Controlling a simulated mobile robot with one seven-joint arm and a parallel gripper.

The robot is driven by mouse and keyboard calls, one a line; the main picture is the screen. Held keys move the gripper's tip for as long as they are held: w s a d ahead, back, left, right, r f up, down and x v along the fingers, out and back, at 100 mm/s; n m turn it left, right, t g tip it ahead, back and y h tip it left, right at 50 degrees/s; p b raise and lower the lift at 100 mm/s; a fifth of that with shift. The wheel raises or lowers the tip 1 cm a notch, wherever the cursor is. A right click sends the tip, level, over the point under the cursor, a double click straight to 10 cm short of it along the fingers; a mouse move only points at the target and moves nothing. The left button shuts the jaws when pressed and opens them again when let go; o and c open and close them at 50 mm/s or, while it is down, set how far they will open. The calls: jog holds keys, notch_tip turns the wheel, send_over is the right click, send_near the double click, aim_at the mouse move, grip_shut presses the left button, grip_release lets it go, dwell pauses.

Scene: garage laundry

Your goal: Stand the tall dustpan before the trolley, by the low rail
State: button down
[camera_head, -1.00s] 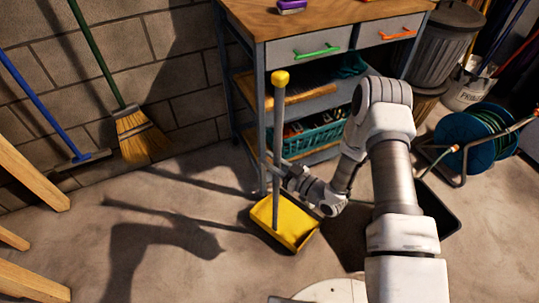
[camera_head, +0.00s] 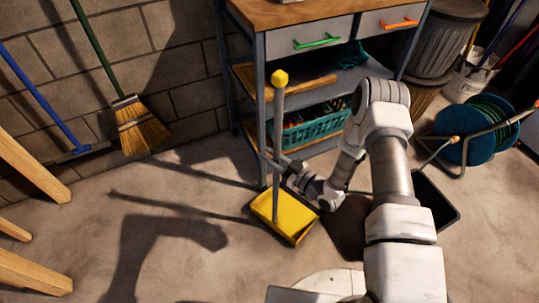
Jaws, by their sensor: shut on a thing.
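The tall dustpan has a yellow pan (camera_head: 286,216), a grey upright pole and a yellow knob (camera_head: 279,78) on top. It stands roughly upright, its pan at floor level by the trolley's near left leg; whether the pan touches the floor is hard to tell. My gripper (camera_head: 278,167) is shut on the pole at its lower part, coming from the right. The trolley (camera_head: 262,110) has a wooden top, drawers with green and orange handles, and lower shelves. A low rail cannot be clearly made out behind the pole and my gripper.
A broom (camera_head: 140,125) and a blue-handled tool (camera_head: 45,105) lean on the block wall at left. Wooden legs (camera_head: 35,170) stand at the left edge. A hose reel (camera_head: 470,135) and bins (camera_head: 440,45) are at right. A dark open container (camera_head: 435,200) sits behind my arm.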

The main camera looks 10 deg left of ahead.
jog(key=c, duration=0.6)
grip_release()
jog(key=shift+f, duration=0.1)
jog(key=shift+d, duration=0.15)
jog(key=p+v, duration=0.4)
jog(key=v, duration=1.3)
jog(key=shift+s, duration=0.1)
